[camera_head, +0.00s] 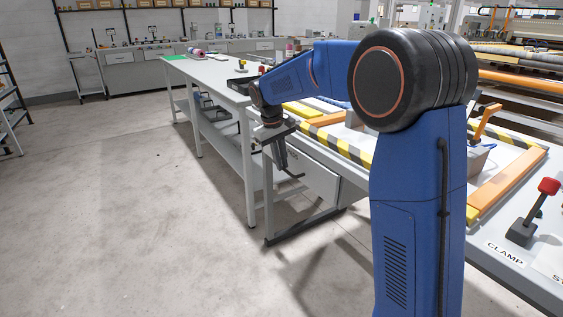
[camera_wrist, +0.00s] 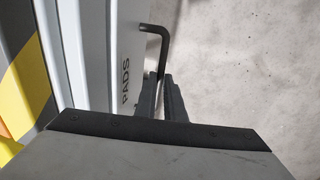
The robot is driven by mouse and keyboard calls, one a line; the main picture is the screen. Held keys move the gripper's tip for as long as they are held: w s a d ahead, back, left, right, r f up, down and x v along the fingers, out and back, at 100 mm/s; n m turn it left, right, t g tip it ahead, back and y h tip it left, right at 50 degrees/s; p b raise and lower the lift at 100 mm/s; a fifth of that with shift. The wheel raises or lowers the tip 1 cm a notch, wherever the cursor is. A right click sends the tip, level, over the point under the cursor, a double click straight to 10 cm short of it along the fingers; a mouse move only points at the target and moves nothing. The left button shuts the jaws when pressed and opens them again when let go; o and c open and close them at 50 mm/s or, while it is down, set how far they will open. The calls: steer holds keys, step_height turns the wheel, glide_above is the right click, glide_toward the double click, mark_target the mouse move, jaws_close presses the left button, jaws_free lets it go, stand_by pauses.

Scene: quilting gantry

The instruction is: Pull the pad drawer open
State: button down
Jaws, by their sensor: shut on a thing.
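The pad drawer (camera_wrist: 118,50) has a light grey front marked "PADS" in the wrist view. In the head view, its front (camera_head: 318,182) is under the table edge with the striped border. A dark bent handle (camera_wrist: 152,29) sticks out from the drawer front. My gripper (camera_wrist: 164,80) is shut on the handle, with one finger on each side of the bar. In the head view, my gripper (camera_head: 283,166) reaches down beside the drawer. The far end of the handle is hidden behind the fingers. I cannot tell whether the drawer is out at all.
A yellow and black striped border (camera_head: 335,144) runs along the table edge above the drawer. A long grey workbench (camera_head: 215,72) stands behind. A red-topped clamp lever (camera_head: 548,187) is at the right. The concrete floor at the left is clear.

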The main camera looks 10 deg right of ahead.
steer(key=s+a, duration=0.4)
steer(key=a, duration=0.8)
steer(key=s+a, duration=0.3)
steer(key=a, duration=0.9)
steer(key=shift+s+a, duration=0.15)
steer(key=shift+s, duration=0.25)
steer(key=c, duration=1.8)
jaws_free()
steer(key=shift+c, duration=0.2)
steer(key=s+a+r, duration=0.1)
steer(key=a+r, duration=0.2)
steer(key=r, duration=1.4)
